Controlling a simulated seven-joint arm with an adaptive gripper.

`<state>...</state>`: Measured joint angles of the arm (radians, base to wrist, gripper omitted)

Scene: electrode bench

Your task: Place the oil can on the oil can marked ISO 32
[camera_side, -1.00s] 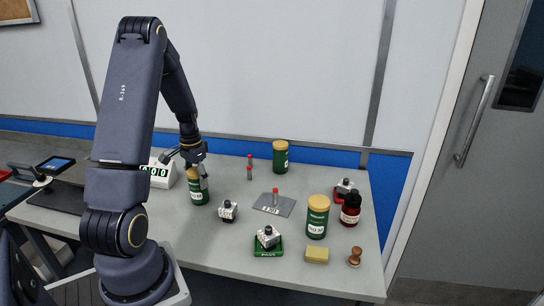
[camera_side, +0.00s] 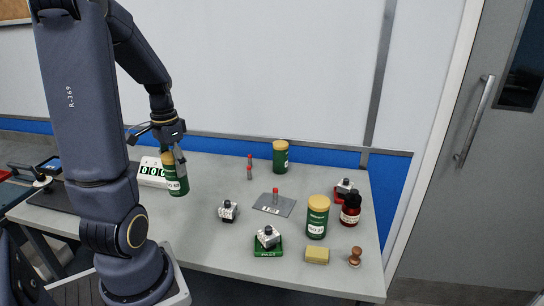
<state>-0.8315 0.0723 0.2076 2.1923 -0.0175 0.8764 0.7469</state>
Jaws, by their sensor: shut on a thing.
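My gripper (camera_side: 174,160) is shut on a green oil can (camera_side: 176,185) with a yellow cap and a pale label, at the left of the table. The can looks slightly tilted and appears lifted off the table, though the gap under it is hard to judge. A second green can with a yellow cap (camera_side: 317,220) stands upright at the front right; its white label is too small to read surely. A third such can (camera_side: 280,157) stands upright at the back, its label partly turned away.
A counter display (camera_side: 152,172) is beside the held can. A sponge (camera_side: 317,256), stamp (camera_side: 354,257) and red bottle (camera_side: 350,212) stand right.

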